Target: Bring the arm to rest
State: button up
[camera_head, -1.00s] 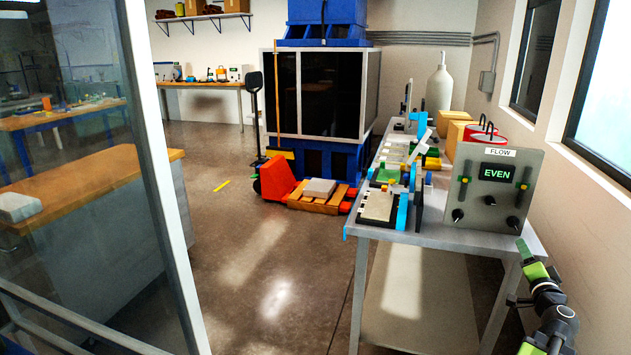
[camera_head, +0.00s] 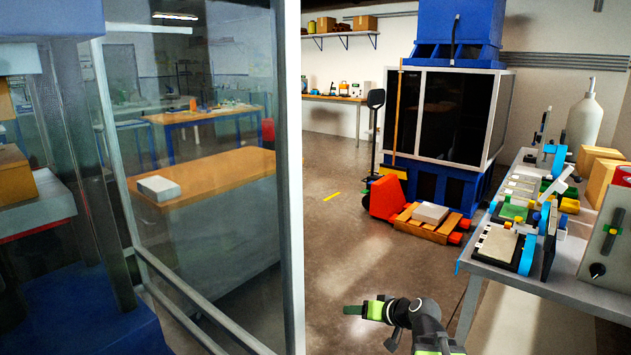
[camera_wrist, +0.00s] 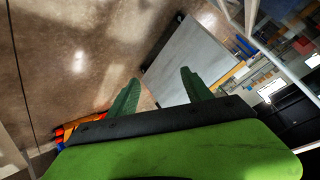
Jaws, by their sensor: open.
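My gripper (camera_head: 353,310) shows at the bottom of the head view, right of the glass partition's post. It points left, with its green fingers out over the bare floor and the dark wrist behind it. In the wrist view my gripper (camera_wrist: 160,93) has its two green fingers spread apart, with nothing between them. The fingers touch nothing that I can see. The lower part of my arm is cut off by the bottom edge of the head view.
A grey workbench (camera_head: 545,288) with trays and a control panel (camera_head: 606,250) stands at the right. A glass partition with a pale post (camera_head: 290,180) stands at the left. An orange pallet jack (camera_head: 386,197) and blue machine (camera_head: 450,125) stand beyond. Floor (camera_head: 340,240) between is clear.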

jog(key=s+a+f+n+g+h, duration=0.2)
jog(key=s+a+f+g, duration=0.2)
jog(key=s+a+f, duration=0.2)
jog(key=s+d+f+m+g+h, duration=0.1)
jog(key=s+d+f+g+h, duration=0.3)
jog(key=s+d, duration=0.4)
notch_tip(320, 180, up, 20)
jog(key=s+m+p, duration=0.1)
jog(key=p, duration=1.9)
jog(key=shift+s+d+r+g, duration=0.2)
jog(key=shift+d+g, duration=0.2)
jog(key=shift+d, duration=0.05)
jog(key=shift+d, duration=0.1)
